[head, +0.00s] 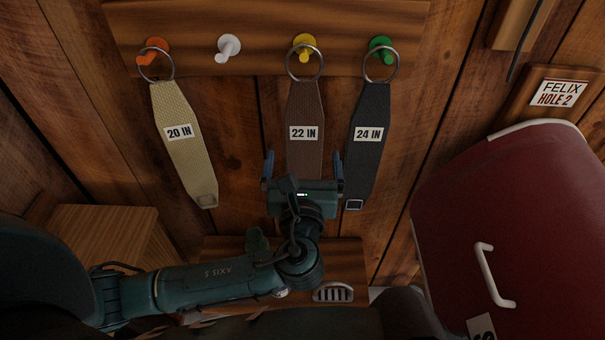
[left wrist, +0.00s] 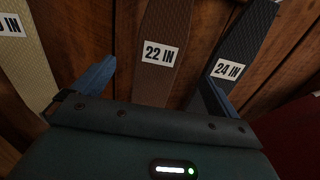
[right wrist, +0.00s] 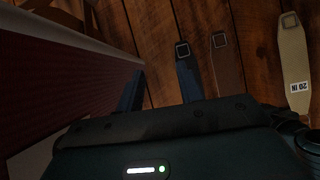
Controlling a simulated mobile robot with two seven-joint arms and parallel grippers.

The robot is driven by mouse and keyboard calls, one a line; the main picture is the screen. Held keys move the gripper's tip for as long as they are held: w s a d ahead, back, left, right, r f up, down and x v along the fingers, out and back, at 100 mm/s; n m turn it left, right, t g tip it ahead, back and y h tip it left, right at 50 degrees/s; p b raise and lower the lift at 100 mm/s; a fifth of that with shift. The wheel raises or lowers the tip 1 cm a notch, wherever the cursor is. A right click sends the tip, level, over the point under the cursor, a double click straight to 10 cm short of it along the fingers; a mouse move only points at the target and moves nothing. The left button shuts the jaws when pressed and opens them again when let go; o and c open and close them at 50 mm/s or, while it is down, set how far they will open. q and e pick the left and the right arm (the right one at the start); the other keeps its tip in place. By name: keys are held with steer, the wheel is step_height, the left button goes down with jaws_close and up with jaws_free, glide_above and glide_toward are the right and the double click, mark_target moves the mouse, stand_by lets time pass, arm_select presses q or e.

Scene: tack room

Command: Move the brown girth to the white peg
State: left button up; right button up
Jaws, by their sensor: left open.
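The brown girth (head: 306,105), labelled 22 IN, hangs by its metal ring from the yellow peg (head: 304,42). The white peg (head: 228,46), to its left, is bare. My left gripper (head: 304,167) is open, its fingers on either side of the brown girth's lower part, below the label. The girth also shows between the fingers in the left wrist view (left wrist: 154,80); its lower end is hidden by the gripper in the head view. My right gripper (right wrist: 161,82) appears open and empty; the brown girth's buckle end (right wrist: 220,42) shows to the right of its fingers.
A cream girth (head: 175,115) hangs on the orange peg (head: 152,47) and a black girth (head: 371,125) on the green peg (head: 381,48), close to my left gripper's right finger. A dark red panel with a white handle (head: 485,275) fills the right. A wooden box (head: 100,230) stands lower left.

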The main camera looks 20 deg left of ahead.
mark_target(304, 126)
arm_select(q)
steer(key=x, duration=0.9)
steer(key=shift+w+a+f, duration=0.1)
steer(key=shift+w, duration=0.25)
steer(key=c, duration=1.3)
steer(key=shift+r+p, duration=0.9)
steer(key=shift+p, duration=0.25)
steer(key=shift+p+v, duration=1.05)
steer(key=shift+v, duration=0.9)
steer(key=shift+p+v, duration=1.4)
steer(key=shift+v, duration=1.7)
